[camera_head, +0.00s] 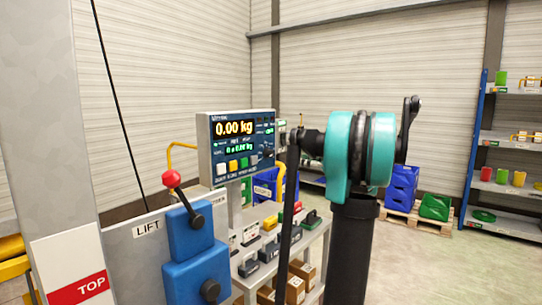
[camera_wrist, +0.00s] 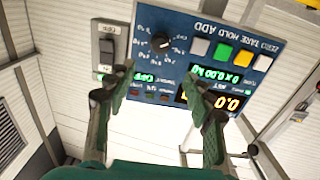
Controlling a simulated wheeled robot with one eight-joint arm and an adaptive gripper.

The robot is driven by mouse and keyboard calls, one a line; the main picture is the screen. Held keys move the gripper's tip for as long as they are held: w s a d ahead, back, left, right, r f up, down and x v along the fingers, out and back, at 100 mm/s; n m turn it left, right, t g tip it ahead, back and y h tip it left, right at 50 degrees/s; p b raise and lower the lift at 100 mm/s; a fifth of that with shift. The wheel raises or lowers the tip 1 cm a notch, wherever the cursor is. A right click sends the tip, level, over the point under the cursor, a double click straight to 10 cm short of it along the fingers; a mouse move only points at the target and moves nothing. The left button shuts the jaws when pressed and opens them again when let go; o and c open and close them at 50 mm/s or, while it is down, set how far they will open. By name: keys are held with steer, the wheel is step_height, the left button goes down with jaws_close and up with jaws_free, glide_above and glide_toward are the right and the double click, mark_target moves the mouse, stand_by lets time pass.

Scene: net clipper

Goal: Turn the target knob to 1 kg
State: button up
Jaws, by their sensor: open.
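The scale's control panel (camera_head: 238,145) is a blue-grey box with a lit display reading 0.00 kg in the head view. It appears upside down in the wrist view (camera_wrist: 180,50). The target knob (camera_wrist: 160,42) is a small black dial ringed by kg labels, too small to read surely. The knob also shows at the panel's lower right in the head view (camera_head: 267,152). My gripper (camera_wrist: 162,72) is open and empty, its two fingers apart in front of the panel, with the knob seen between and beyond the tips. In the head view my gripper is mostly hidden behind my arm.
Buttons (camera_wrist: 222,52) in white, green and yellow sit beside the knob, and a switch (camera_wrist: 106,48) stands on the panel's other side. A red-knobbed lever (camera_head: 171,179) and blue lift box (camera_head: 195,255) stand left of the panel. A shelf with tools (camera_head: 265,250) lies below.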

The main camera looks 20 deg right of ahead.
mark_target(272, 154)
steer(key=x, duration=1.5)
steer(key=shift+w+a, duration=0.1)
steer(key=shift+w, duration=0.05)
steer(key=shift+c, duration=0.3)
steer(key=c, duration=1.1)
steer(key=m, duration=0.4)
steer(key=shift+m, duration=1.8)
